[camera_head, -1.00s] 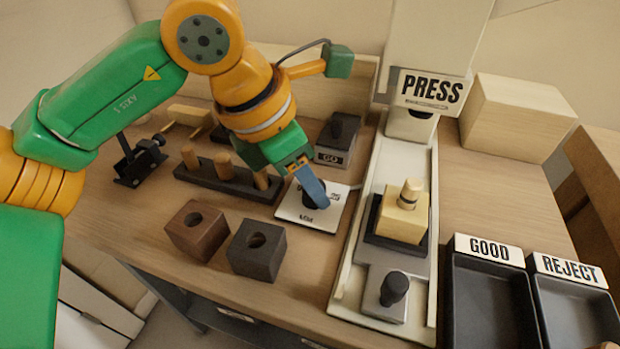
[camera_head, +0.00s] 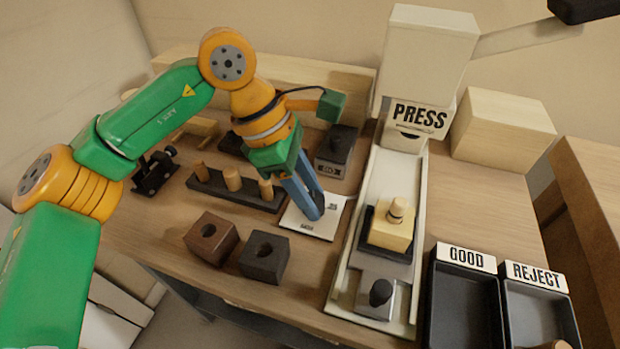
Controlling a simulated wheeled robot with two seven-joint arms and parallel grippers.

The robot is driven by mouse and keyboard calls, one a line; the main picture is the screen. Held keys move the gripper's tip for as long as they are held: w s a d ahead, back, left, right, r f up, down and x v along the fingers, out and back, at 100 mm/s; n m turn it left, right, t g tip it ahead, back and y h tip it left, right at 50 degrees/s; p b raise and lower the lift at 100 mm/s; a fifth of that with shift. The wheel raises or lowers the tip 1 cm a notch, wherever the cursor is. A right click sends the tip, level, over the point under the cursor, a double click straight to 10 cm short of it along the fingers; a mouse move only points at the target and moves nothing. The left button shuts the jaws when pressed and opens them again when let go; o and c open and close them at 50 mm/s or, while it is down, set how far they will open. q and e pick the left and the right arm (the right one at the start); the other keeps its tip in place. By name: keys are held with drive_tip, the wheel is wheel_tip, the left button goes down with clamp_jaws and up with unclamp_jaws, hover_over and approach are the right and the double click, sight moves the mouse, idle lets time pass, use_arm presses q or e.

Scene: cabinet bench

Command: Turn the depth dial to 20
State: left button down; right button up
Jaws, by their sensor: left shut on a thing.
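The depth dial is a dark knob on a white plate (camera_head: 330,223) on the bench, left of the press (camera_head: 410,118). My left gripper (camera_head: 314,212) reaches down onto it from above, with its blue fingers shut on the knob. The fingers hide most of the knob. The markings on the plate are partly covered and too small to read, so I cannot tell the dial's setting. My right gripper is not in view.
A wooden block with a peg (camera_head: 390,235) sits on the press slide. Brown (camera_head: 212,240) and dark (camera_head: 264,258) holed blocks stand in front of the dial. A peg rack (camera_head: 238,190) lies left. GOOD (camera_head: 465,302) and REJECT (camera_head: 540,312) trays stand right.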

use_arm(q)
drive_tip(key=shift+w+r+m+g+p, duration=0.1)
drive_tip(key=shift+r+m+g+p, duration=0.1)
drive_tip(key=shift+m+p, duration=0.35)
drive_tip(key=shift+r+m+g+p, duration=0.1)
drive_tip(key=shift+m+g+p, duration=0.1)
drive_tip(key=shift+m+p, duration=0.35)
drive_tip(key=shift+f+m+g+p, duration=0.2)
drive_tip(key=shift+m+g+p, duration=0.45)
drive_tip(key=shift+m, duration=0.75)
drive_tip(key=shift+y, duration=0.3)
drive_tip(key=c, duration=0.5)
unclamp_jaws()
drive_tip(key=p+v, duration=0.1)
drive_tip(key=v, duration=0.6)
